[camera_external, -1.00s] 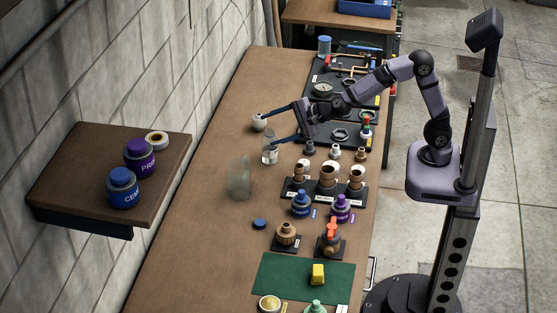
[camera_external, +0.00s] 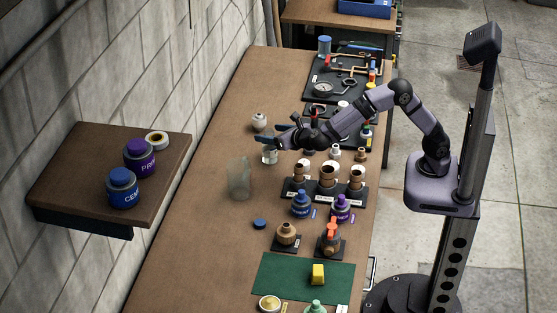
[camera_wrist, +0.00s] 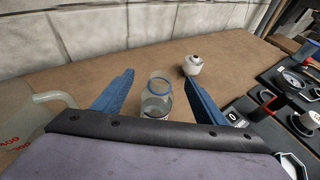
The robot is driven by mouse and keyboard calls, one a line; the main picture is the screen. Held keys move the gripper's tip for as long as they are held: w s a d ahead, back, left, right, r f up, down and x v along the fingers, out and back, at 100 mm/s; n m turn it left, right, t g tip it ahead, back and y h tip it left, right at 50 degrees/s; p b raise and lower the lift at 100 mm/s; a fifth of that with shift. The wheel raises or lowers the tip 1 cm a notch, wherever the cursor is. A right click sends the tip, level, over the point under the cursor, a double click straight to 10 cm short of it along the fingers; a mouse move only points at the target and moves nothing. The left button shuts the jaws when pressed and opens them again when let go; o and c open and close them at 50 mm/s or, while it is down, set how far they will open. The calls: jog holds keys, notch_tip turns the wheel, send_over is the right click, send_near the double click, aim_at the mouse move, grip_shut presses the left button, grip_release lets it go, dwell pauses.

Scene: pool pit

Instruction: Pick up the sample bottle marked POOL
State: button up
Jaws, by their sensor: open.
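A clear glass bottle (camera_external: 270,159) stands upright on the brown workbench; its top is partly hidden by my gripper in the external view. In the wrist view the open bottle (camera_wrist: 155,104) has a blue ring at its mouth. I cannot read a POOL mark on it. My gripper (camera_external: 266,141) is open, its blue fingers at the bottle's upper part. In the wrist view the fingers of my gripper (camera_wrist: 157,82) stand on either side of the bottle, with a gap visible on both sides. The lower bottle is hidden by my gripper body.
A clear jug (camera_external: 239,180) stands close in front of the bottle. A small white pot (camera_external: 259,121) stands behind it. Fittings on black stands (camera_external: 327,178) line the right side. A blue cap (camera_external: 260,224) lies on the bench. The bench's left side is clear.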

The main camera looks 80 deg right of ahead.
jog(key=shift+f, duration=2.1)
jog(key=shift+w+d, duration=0.1)
jog(key=shift+p+x, duration=0.8)
jog(key=shift+x, duration=1.6)
jog(key=shift+c, duration=0.6)
jog(key=c, duration=1)
jog(key=shift+c, duration=0.5)
jog(key=shift+r, duration=0.3)
notch_tip(320, 180, up, 9)
jog(key=shift+r+b, duration=0.15)
jog(key=shift+b, duration=0.25)
